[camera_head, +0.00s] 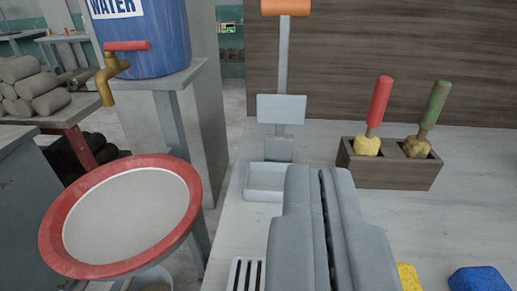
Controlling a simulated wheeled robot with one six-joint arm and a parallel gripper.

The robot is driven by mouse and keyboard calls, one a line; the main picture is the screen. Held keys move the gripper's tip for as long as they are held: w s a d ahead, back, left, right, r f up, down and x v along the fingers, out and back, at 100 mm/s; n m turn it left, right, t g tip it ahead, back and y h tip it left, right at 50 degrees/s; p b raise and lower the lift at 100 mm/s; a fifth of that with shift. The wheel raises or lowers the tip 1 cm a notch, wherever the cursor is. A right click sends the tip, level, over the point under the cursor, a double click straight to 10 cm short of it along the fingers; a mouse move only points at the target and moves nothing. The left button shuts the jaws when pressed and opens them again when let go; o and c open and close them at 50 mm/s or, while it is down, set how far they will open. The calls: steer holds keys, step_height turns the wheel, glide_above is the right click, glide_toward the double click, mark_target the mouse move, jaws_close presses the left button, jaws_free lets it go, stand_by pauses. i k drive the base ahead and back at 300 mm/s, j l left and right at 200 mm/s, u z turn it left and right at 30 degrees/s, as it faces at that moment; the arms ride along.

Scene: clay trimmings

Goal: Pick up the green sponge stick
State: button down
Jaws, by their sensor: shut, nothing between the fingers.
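The green sponge stick (433,106) stands in the right part of a dark wooden holder (390,177). Its green handle leans up to the right and its yellow sponge end sits down in the holder. A red-handled sponge stick (378,105) stands in the left part of the same holder. My gripper (324,176) is in the lower middle of the view, shut and empty, with its two grey fingers together. It is to the left of and nearer than the holder, apart from both sticks.
A yellow sponge (409,277) and a blue sponge (478,280) lie at the lower right. A grey stand with an orange top (285,7) and a tray (264,182) is behind my gripper. A red-rimmed sieve (120,262) and a blue water barrel (150,40) are left.

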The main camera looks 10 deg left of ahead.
mark_target(418, 146)
steer(key=k+j+u, duration=0.6)
steer(key=i+z, duration=0.1)
steer(key=z, duration=1.2)
steer(key=i+l+z, duration=0.15)
steer(key=i, duration=0.2)
steer(key=i+l+z, duration=0.3)
steer(key=i, duration=0.4)
